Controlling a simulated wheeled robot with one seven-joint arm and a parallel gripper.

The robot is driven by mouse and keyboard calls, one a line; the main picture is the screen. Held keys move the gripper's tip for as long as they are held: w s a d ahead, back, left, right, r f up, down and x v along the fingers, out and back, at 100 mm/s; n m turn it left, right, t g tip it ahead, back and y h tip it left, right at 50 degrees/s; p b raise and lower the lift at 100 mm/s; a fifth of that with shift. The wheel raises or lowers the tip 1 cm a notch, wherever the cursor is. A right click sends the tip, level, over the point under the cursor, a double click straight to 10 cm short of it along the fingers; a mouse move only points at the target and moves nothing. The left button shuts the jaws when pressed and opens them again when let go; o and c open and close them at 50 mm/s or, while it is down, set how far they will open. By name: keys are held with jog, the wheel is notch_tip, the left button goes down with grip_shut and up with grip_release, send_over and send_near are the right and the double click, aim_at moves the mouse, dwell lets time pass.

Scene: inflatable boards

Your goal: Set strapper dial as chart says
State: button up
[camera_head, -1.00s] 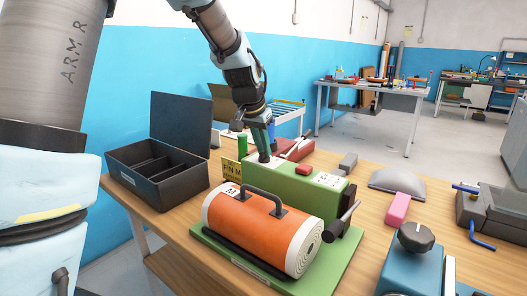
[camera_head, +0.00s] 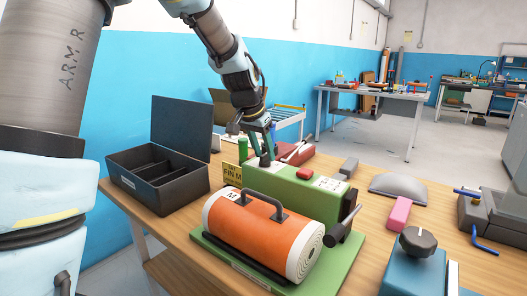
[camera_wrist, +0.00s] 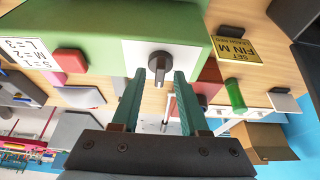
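The strapper is a green box-shaped machine (camera_head: 300,193) on the wooden bench. Its black dial knob (camera_head: 265,158) stands on a white plate at the machine's far end; it also shows in the wrist view (camera_wrist: 160,64). My gripper (camera_head: 261,146) is open at the dial. In the wrist view its two fingers (camera_wrist: 160,78) point at the knob, one to each side, with a gap between them; contact cannot be told. A white chart (camera_wrist: 30,52) on the machine appears upside down and reads S=1, M=2, L=3. An orange roll (camera_head: 262,232) marked M lies in front.
A red button (camera_head: 305,173) sits on the machine's top. A yellow sign (camera_wrist: 240,43) reading SET FIN M and a green cylinder (camera_wrist: 235,96) stand beside the machine. A dark open box (camera_head: 158,172) is at left; a blue device with a knob (camera_head: 417,241) is at front right.

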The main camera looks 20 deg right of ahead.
jog(key=shift+r, duration=0.1)
jog(key=b+v, duration=0.1)
jog(key=v, duration=0.9)
jog(key=shift+a+r+b, duration=0.2)
jog(key=shift+r+b, duration=0.05)
jog(key=shift+b, duration=0.1)
jog(key=a+f+n+y, duration=0.1)
jog(key=a+f+n, duration=0.3)
jog(key=a, duration=0.5)
jog(key=a+f+n+y, duration=0.1)
jog(key=a+f, duration=0.5)
jog(key=a, duration=0.2)
jog(key=s+a+f+n, duration=0.3)
jog(key=s+a+f, duration=0.1)
jog(key=a, duration=0.3)
jog(key=s+a+f+n+y, duration=0.1)
jog(key=s+a+f+n, duration=0.2)
jog(key=a, duration=0.5)
jog(key=shift+s+a+f+g+y, duration=0.2)
jog(key=shift+s+f+g+y, duration=0.1)
jog(key=shift+s+f, duration=0.6)
jog(key=shift+r, duration=0.1)
